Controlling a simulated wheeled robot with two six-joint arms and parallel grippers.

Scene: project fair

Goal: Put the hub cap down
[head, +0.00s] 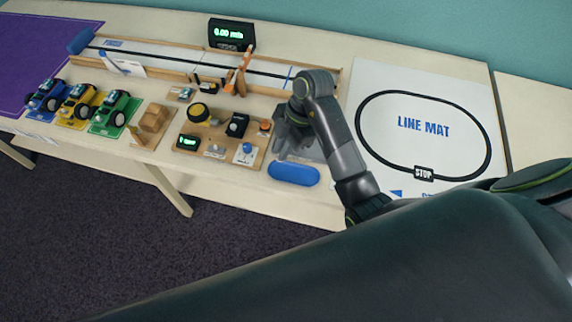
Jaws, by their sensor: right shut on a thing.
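My right gripper (286,151) hangs down over the table, in front of the track and beside the wooden electronics board. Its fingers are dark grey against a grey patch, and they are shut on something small. The hub cap itself is hidden by the gripper or too small to make out. I cannot tell whether it touches the surface below. My left gripper is not in view.
A blue oblong pad (293,173) lies at the table's front edge, just below the gripper. The electronics board (222,152) is left of it, with toy cars (115,109) further left. The line mat (424,150) lies right. A timer (231,34) stands behind.

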